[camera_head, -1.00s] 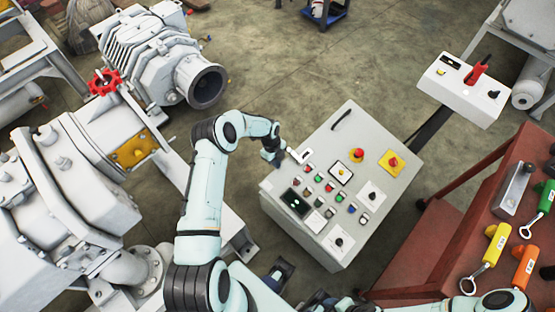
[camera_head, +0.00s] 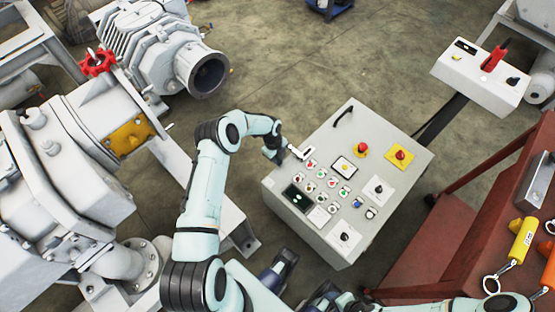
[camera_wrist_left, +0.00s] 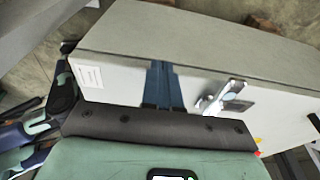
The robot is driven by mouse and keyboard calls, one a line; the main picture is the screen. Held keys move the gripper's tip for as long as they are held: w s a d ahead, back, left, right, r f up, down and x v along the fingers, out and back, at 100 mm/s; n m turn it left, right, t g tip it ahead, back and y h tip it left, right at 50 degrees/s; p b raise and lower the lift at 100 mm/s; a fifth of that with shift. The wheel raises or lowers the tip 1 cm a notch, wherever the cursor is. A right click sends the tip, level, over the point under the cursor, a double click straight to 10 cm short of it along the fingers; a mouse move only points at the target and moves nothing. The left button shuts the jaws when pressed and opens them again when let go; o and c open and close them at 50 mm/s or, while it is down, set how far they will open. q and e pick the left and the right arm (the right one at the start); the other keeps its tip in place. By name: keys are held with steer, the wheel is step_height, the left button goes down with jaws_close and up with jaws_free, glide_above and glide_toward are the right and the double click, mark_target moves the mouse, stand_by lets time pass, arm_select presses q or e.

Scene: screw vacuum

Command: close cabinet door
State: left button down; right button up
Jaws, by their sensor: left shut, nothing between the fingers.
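The grey control cabinet (camera_head: 318,222) stands in the middle of the head view, its door panel (camera_head: 372,157) carrying buttons, a black handle and a silver latch (camera_head: 299,152). The door looks flush or nearly so; I cannot tell if it is fully closed. My left gripper (camera_head: 277,158) is at the cabinet's left edge, beside the latch. In the left wrist view its blue fingers (camera_wrist_left: 161,72) are together and empty, over the pale door face, left of the silver latch (camera_wrist_left: 228,99). Contact is unclear.
Grey pump machinery (camera_head: 75,165) with a red handwheel (camera_head: 97,62) fills the left. A red-brown table (camera_head: 480,235) with tools is at the right. A white switch box (camera_head: 482,77) stands at the upper right. Open floor lies behind the cabinet.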

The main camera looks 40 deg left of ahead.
arm_select(q)
steer(key=shift+s+a+f, duration=0.1)
steer(key=shift+s+f, duration=0.15)
steer(key=shift+f, duration=0.3)
step_height(320, 180, up, 14)
steer(key=a+p, duration=0.1)
steer(key=a, duration=0.1)
steer(key=shift+w+r+p, duration=0.15)
steer(key=shift+w+p, duration=0.15)
steer(key=shift+a, duration=0.1)
